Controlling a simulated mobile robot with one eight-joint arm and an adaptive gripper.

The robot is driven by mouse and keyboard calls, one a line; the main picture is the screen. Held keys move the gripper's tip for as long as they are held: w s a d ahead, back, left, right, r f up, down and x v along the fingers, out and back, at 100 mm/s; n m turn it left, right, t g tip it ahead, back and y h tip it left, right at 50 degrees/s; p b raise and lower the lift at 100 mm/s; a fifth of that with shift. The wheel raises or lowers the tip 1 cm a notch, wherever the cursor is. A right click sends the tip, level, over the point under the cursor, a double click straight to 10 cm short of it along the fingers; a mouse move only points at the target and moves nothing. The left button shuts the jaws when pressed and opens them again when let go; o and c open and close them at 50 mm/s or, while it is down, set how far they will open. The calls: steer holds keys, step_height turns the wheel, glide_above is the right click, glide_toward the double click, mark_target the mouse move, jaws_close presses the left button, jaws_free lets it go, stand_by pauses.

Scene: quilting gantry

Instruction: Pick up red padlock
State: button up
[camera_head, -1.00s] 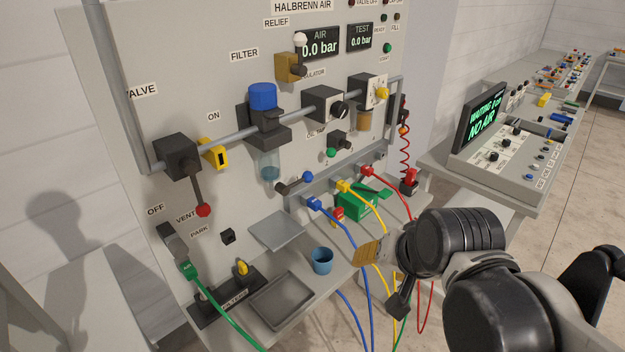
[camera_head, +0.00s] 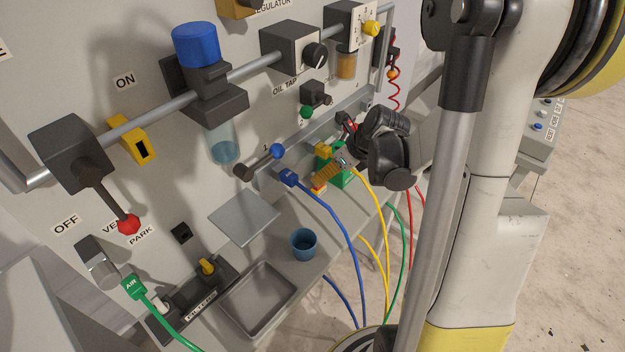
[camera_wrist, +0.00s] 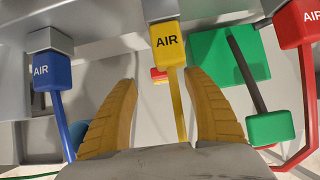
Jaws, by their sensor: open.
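A small red and yellow object, probably the red padlock (camera_wrist: 159,76), shows in the wrist view behind the yellow AIR plug (camera_wrist: 167,43), which partly hides it. It lies ahead, between my two tan fingertips and apart from them. In the head view a reddish piece (camera_head: 318,189) shows just below my gripper (camera_head: 325,173), near the green box (camera_head: 341,178); my fingers cover part of that spot. My gripper is open and empty, and the yellow hose runs down between its fingers in the wrist view.
On the shelf stand a blue cup (camera_head: 304,243) and grey tray (camera_head: 229,299). Hoses hang over the front edge.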

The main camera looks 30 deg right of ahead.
steer(key=b+x, duration=0.1)
steer(key=x, duration=0.1)
steer(key=b+x, duration=0.1)
steer(key=x, duration=0.1)
steer(key=b+x, duration=0.1)
steer(key=x, duration=0.2)
steer(key=shift+s+d+f, duration=0.25)
steer(key=shift+s, duration=0.05)
steer(key=shift+r, duration=0.15)
steer(key=shift+c, duration=0.7)
jaws_close()
